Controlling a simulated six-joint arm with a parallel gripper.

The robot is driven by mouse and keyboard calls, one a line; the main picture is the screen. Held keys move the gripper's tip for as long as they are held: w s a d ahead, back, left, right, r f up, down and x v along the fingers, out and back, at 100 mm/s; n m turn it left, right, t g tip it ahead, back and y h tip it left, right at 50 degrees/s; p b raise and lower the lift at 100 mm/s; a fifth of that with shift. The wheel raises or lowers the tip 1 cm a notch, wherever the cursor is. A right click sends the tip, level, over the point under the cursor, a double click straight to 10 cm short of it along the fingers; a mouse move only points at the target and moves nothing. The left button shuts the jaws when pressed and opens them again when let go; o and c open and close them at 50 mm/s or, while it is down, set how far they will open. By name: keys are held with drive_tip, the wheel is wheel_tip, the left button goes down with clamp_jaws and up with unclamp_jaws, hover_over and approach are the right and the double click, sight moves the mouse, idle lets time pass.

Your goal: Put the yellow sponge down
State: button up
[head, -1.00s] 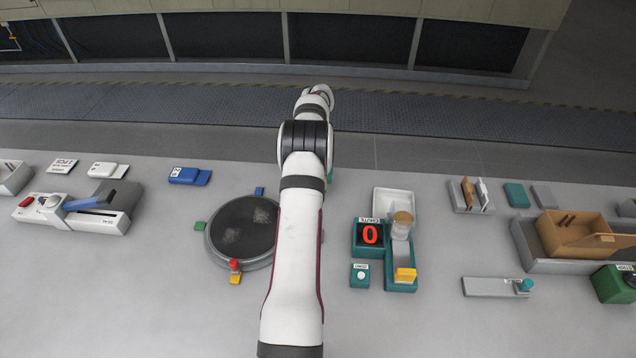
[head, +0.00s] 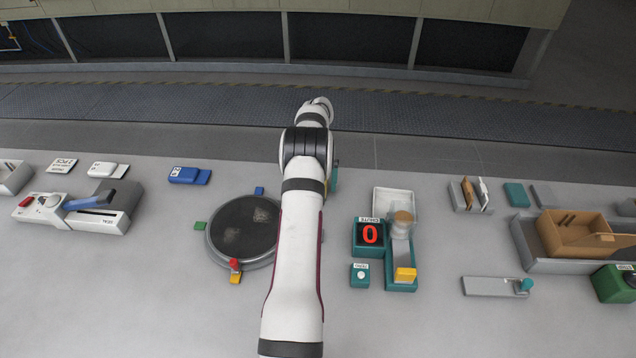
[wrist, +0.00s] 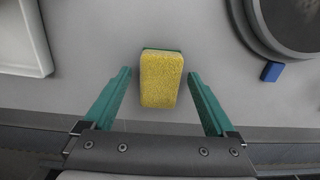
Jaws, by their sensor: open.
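The yellow sponge (wrist: 161,80) has a green layer along its far edge. In the wrist view it lies on the grey table between the fingers of my gripper (wrist: 158,73). The two teal fingers are open, with a visible gap on each side of the sponge, so neither touches it. In the head view my arm hides the sponge almost wholly; a teal finger of my gripper (head: 334,179) shows just right of the arm.
A round dark plate (head: 240,228) with coloured tabs stands left of my arm. Bare table surrounds the sponge.

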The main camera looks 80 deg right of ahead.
wheel_tip(320, 180, up, 12)
drive_tip(key=f, duration=0.1)
drive_tip(key=w+a+r+n, duration=0.2)
drive_tip(key=w+a+r, duration=0.35)
drive_tip(key=w, duration=0.35)
drive_tip(key=w+a+r+n, duration=0.1)
drive_tip(key=w+a+r, duration=0.3)
drive_tip(key=w+a, duration=0.45)
drive_tip(key=w+a+r+n, duration=0.2)
drive_tip(key=w+a+r, duration=0.1)
drive_tip(key=w+a, duration=0.55)
drive_tip(key=s+a+r+n+y, duration=0.1)
drive_tip(key=a+n, duration=0.1)
drive_tip(key=a, duration=0.9)
drive_tip(key=s+a+n, duration=0.2)
drive_tip(key=a, duration=0.9)
drive_tip(key=s+a+f+n, duration=0.3)
drive_tip(key=s+a+f, duration=0.1)
drive_tip(key=s+a, duration=0.7)
drive_tip(key=shift+s+a+y, duration=0.4)
drive_tip(key=shift+a, duration=0.75)
